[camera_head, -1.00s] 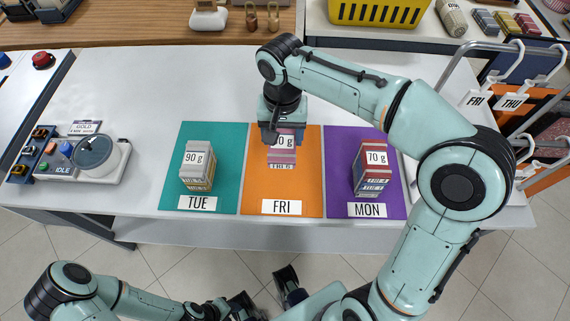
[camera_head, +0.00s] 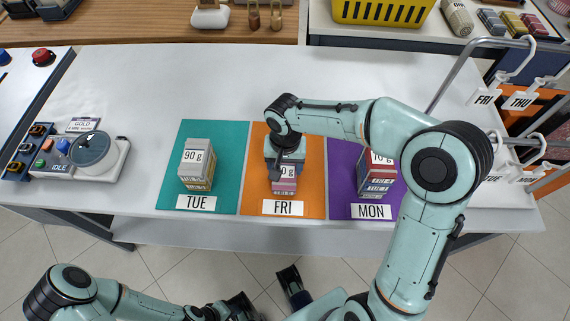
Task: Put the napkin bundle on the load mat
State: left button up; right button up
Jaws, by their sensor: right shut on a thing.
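My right gripper (camera_head: 284,165) is shut on a pink and grey napkin bundle (camera_head: 284,186) over the front half of the orange mat (camera_head: 260,150), which is labelled FRI. The gripper hides the bundle's top and part of its weight label. I cannot tell whether the bundle touches the mat. A second bundle (camera_head: 198,170), marked 90 g, stands on the teal TUE mat (camera_head: 220,135). A third bundle (camera_head: 374,178) stands on the purple MON mat (camera_head: 343,190), partly behind my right arm. No mat is marked as the load mat. My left gripper (camera_head: 240,305) is at the bottom edge, partly cut off.
A control unit (camera_head: 85,155) with a round lid and an IDLE display sits at the left of the white table (camera_head: 150,90). A rail with FRI and THU hanger tags (camera_head: 485,97) stands at the right. The table's back middle is clear.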

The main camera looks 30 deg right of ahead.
aim_at(285, 167)
jog(key=shift+f, duration=0.15)
jog(key=o, duration=1.1)
jog(key=shift+r, duration=0.55)
notch_tip(285, 167, up, 11)
jog(key=shift+r+p, duration=0.2)
jog(key=shift+p, duration=0.75)
